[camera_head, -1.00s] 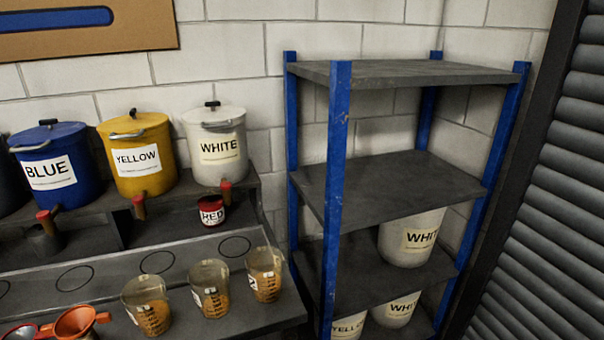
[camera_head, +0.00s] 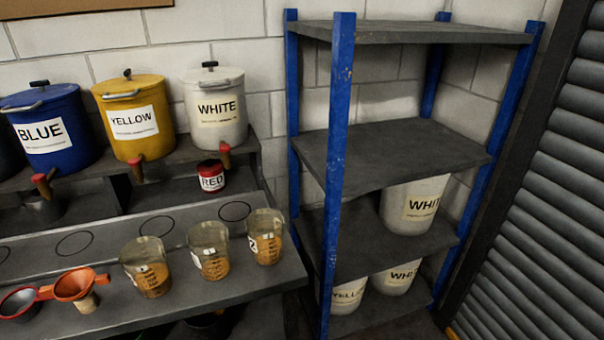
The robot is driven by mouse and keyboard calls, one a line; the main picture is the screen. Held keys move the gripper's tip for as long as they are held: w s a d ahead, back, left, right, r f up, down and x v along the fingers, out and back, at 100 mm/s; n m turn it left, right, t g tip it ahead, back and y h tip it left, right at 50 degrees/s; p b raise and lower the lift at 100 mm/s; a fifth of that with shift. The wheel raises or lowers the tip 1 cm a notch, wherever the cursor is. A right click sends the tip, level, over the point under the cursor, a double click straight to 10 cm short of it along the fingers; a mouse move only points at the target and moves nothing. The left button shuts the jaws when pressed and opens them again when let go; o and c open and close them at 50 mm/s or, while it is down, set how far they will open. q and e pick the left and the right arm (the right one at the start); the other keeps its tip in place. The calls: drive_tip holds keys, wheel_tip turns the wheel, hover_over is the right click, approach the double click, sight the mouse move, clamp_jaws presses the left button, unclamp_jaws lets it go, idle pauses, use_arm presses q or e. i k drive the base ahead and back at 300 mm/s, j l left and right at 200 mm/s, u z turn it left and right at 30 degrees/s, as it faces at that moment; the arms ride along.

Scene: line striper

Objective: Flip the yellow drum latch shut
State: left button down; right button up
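The yellow drum (camera_head: 134,114) stands on the upper bench shelf between the blue drum and the white drum. Its label reads YELLOW. It has a yellow lid with a black knob on top and a grey metal latch bar (camera_head: 120,95) across the front of the lid's rim. I cannot tell for sure whether this latch is open or shut. A tap with a red end (camera_head: 136,170) sticks out low on the drum's front. Neither of my grippers is in view.
A blue drum (camera_head: 48,132) and a white drum (camera_head: 215,112) flank it. A small red pot (camera_head: 211,176), several beakers (camera_head: 208,250) and an orange funnel (camera_head: 76,285) are on the bench. A blue-post shelf rack (camera_head: 338,160) holding labelled buckets stands right, beside a shutter (camera_head: 555,230).

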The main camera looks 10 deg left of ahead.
sight(127, 72)
drive_tip(key=u, duration=1.25)
drive_tip(key=i+j, duration=0.55)
drive_tip(key=z, duration=1.65)
